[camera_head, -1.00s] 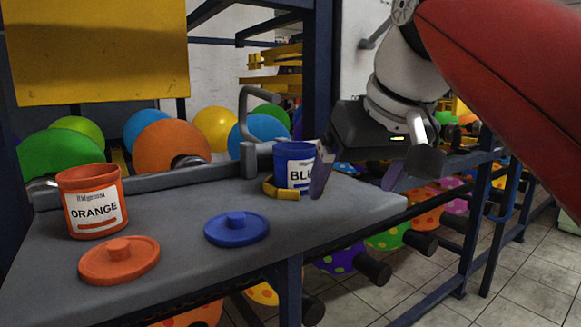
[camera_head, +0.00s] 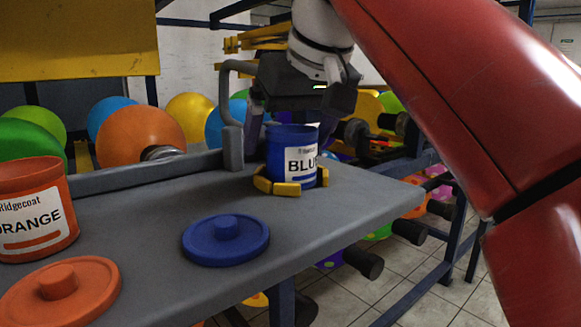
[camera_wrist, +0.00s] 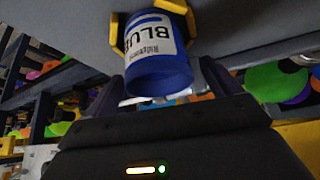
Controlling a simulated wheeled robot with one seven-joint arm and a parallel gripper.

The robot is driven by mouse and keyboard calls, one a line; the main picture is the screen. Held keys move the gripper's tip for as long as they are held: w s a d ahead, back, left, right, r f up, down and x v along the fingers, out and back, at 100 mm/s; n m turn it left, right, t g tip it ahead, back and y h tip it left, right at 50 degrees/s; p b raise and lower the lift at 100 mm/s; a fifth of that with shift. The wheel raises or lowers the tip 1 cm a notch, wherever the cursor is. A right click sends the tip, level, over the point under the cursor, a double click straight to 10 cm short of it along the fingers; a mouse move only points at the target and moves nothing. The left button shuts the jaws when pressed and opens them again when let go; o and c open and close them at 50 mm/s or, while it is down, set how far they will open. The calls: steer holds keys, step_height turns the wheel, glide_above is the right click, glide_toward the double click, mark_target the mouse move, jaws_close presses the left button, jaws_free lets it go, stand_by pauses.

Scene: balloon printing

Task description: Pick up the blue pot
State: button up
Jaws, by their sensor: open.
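The blue pot (camera_head: 279,155), with a white label reading BLUE, stands upright inside a yellow holder (camera_head: 287,189) on the grey table. Its lid is off, and a blue lid (camera_head: 226,240) lies on the table to its front left. My gripper (camera_head: 284,135) is at the pot from behind, its dark fingers partly hidden by the pot in the head view. In the wrist view the blue pot (camera_wrist: 160,76) lies between the two open fingers, one on each side of it. I cannot tell whether either finger touches it.
An orange pot (camera_head: 38,215) and an orange lid (camera_head: 60,290) are at the table's left. A grey bar with an upright handle (camera_head: 233,145) runs along the back edge, close left of the pot. Balloons (camera_head: 140,138) are racked behind.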

steer(key=shift+x, duration=0.85)
steer(key=shift+c, duration=0.2)
steer(key=c, duration=1.2)
steer(key=shift+o, duration=0.2)
